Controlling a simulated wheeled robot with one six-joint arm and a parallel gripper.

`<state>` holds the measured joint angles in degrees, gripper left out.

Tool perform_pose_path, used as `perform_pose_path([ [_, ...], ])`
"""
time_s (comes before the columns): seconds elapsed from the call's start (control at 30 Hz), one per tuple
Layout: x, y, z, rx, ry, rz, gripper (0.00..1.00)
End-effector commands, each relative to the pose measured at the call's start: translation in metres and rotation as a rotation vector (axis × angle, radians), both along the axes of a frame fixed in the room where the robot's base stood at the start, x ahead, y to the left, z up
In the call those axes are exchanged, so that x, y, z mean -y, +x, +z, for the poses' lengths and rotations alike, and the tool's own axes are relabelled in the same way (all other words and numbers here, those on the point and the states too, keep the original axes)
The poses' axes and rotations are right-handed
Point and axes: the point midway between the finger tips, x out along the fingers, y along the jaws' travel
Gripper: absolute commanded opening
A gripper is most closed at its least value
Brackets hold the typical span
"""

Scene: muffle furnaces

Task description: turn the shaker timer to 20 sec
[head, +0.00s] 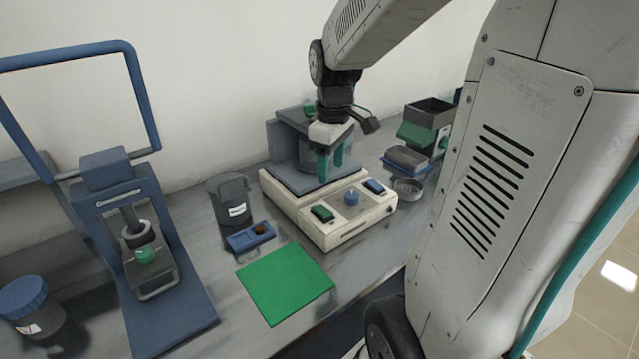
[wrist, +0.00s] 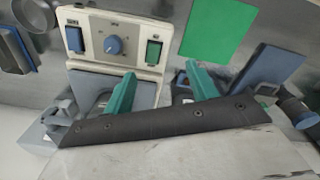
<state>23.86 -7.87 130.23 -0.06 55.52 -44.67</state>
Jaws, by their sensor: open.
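The shaker (head: 297,212) is a cream box on the bench with a grey-blue platform. Its front panel carries a round blue knob (head: 352,198), a green rocker switch (head: 322,214) on the left and a blue switch (head: 375,187) on the right. In the wrist view the blue knob (wrist: 114,45) shows on the panel with dial marks too small to read. My gripper (head: 330,165) has teal fingers and is open and empty, above the shaker behind the knob. The fingers (wrist: 162,90) are apart from the knob in the wrist view.
A green mat (head: 286,284) lies in front of the shaker. A small blue tray (head: 250,238) and a dark labelled jar (head: 231,201) stand to its left, a blue press (head: 150,255) farther left. A round metal dish (head: 408,188) and a green-and-grey device (head: 425,127) are at right.

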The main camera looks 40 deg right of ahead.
Motion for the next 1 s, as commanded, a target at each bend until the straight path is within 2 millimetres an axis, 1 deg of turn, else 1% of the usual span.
perform_pose_path([
  [0.03, -0.009, -0.004, 0.005, 0.006, -0.001, -0.008, 0.57],
  [0.2, -0.036, -0.021, 0.019, 0.017, -0.001, -0.056, 0.57],
  [0.4, -0.066, -0.044, 0.032, 0.032, 0.001, -0.114, 0.57],
  [0.6, -0.092, -0.069, 0.041, 0.045, 0.007, -0.172, 0.57],
  [0.8, -0.108, -0.087, 0.045, 0.053, 0.012, -0.214, 0.57],
  [1.0, -0.113, -0.094, 0.047, 0.055, 0.014, -0.232, 0.57],
])
